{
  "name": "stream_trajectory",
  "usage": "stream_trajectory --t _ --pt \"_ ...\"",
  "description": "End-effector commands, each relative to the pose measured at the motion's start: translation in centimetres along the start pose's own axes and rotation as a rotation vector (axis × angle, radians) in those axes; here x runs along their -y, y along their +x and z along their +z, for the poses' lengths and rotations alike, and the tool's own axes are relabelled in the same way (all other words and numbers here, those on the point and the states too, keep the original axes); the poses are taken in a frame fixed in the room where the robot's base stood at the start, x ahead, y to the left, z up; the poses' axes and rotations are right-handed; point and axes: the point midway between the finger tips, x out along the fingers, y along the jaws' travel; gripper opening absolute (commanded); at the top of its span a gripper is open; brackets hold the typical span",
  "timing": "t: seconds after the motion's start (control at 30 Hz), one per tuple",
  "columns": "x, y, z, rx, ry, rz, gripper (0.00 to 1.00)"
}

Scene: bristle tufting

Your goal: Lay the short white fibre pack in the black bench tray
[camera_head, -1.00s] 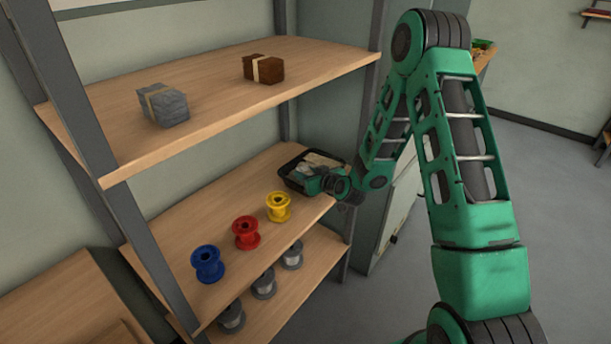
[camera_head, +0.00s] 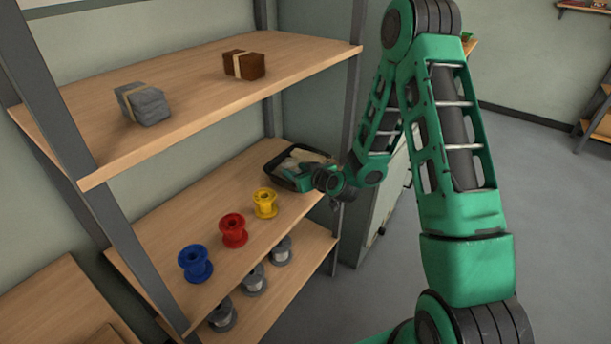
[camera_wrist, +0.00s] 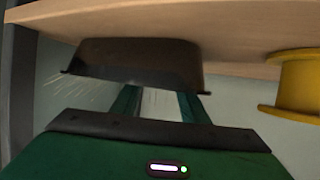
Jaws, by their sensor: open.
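The black tray (camera_head: 273,170) sits at the far right end of the middle shelf, with pale, whitish material (camera_head: 302,158) inside it. I cannot tell from here whether this is the short white fibre pack. My gripper (camera_head: 305,176) is at the tray's near right side and hides part of it. In the wrist view, which is upside down, the tray (camera_wrist: 140,62) is just beyond the two green fingers of my gripper (camera_wrist: 158,102). The fingers are apart, with a pale patch between them. Their tips are hidden behind the tray's rim.
Yellow (camera_head: 265,203), red (camera_head: 233,230) and blue (camera_head: 195,263) spools stand in a row on the middle shelf (camera_head: 165,220). Grey spools stand below. A grey bundle (camera_head: 145,104) and a brown bundle (camera_head: 244,65) lie on the upper shelf, above my arm's reach into the tray.

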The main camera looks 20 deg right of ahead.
Motion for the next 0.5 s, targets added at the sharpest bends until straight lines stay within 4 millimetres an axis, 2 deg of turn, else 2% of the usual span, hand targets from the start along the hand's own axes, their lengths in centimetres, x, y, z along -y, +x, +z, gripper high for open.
stream_trajectory --t 0.1,0.3,0.5 --pt "-0.2 -2.7 0.0 0.002 0.004 0.003 0.40" --pt "-0.1 -6.4 0.0 0.002 0.003 0.004 0.40" --pt "-0.1 -8.3 0.0 0.002 0.001 0.001 0.40"
